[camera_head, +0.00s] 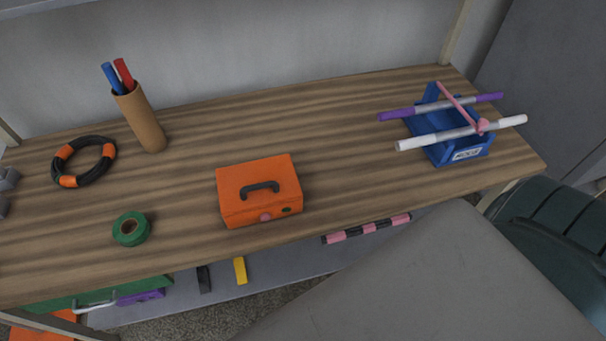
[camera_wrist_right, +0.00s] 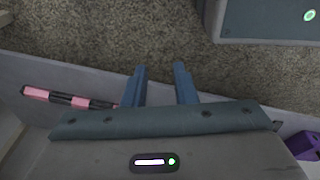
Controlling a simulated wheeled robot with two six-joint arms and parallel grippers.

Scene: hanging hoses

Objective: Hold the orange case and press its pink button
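The orange case (camera_head: 258,184) sits closed on the wooden table near its front edge, with a dark handle (camera_head: 260,188) on top. Its pink button (camera_head: 265,217) is on the front face, beside a small dark green spot (camera_head: 286,210). Nothing touches the case. My right gripper (camera_wrist_right: 160,68) shows only in the right wrist view, with its two blue fingers apart and nothing between them. It is over the lower shelf and floor, away from the case. My left gripper cannot be made out in the head view.
A green tape roll (camera_head: 131,229), a black and orange ring (camera_head: 84,162) and a brown pen cup (camera_head: 140,118) stand left of the case. A blue bin (camera_head: 440,152) with rods across it is at right. The table right of the case is clear.

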